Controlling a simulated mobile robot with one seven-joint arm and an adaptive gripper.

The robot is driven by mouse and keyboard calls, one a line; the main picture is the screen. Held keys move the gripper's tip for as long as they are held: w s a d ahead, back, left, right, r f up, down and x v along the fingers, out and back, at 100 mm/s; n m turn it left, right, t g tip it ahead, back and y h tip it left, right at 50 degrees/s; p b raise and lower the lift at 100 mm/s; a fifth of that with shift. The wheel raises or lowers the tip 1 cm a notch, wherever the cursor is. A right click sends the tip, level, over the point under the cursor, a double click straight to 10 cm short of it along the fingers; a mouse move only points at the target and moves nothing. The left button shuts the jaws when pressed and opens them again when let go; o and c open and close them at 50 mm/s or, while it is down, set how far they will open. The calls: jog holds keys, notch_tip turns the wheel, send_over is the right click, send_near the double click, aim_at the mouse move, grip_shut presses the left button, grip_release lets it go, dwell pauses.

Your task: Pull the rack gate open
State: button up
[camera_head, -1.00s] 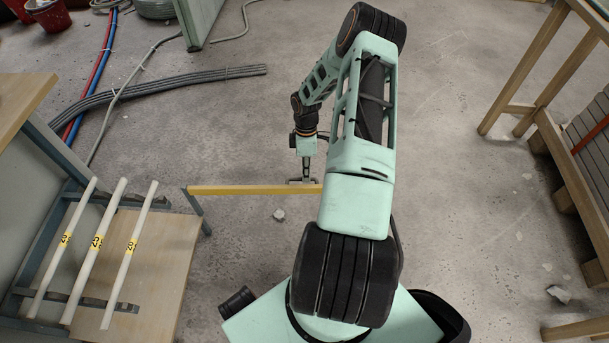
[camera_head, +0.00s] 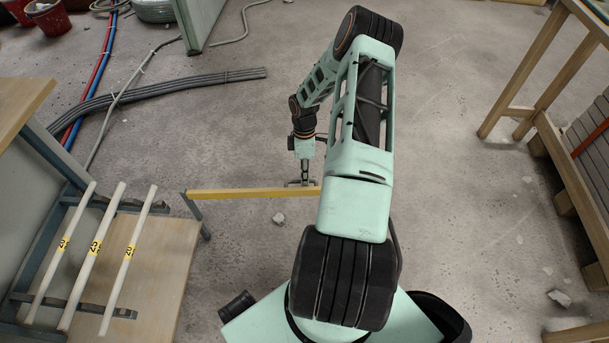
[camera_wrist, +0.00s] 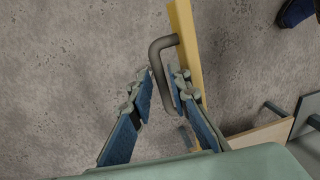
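The rack gate (camera_head: 250,194) shows as a yellow bar running from a blue-grey post at the rack's corner to my gripper (camera_head: 304,178). In the wrist view the gate (camera_wrist: 184,45) runs down the right of the fingers. Its dark bent handle (camera_wrist: 159,62) reaches in between my fingertips (camera_wrist: 157,88). The fingers are apart, with a clear gap on the left. The right finger is close beside the handle and covers its lower end; I cannot tell whether they touch. In the head view, my arm covers the space just right of the gripper.
The rack's wooden shelf (camera_head: 160,262) and several white tubes (camera_head: 96,250) are at left. Grey conduits (camera_head: 175,87) lie on the floor behind. A wooden bench (camera_head: 572,75) and a slatted pallet (camera_head: 590,150) stand at right.

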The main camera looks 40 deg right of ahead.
notch_tip(320, 180, up, 12)
jog(key=w+d, duration=0.1)
jog(key=w, duration=0.1)
jog(key=shift+d, duration=0.15)
jog(key=shift+f, duration=0.1)
dwell(0.4)
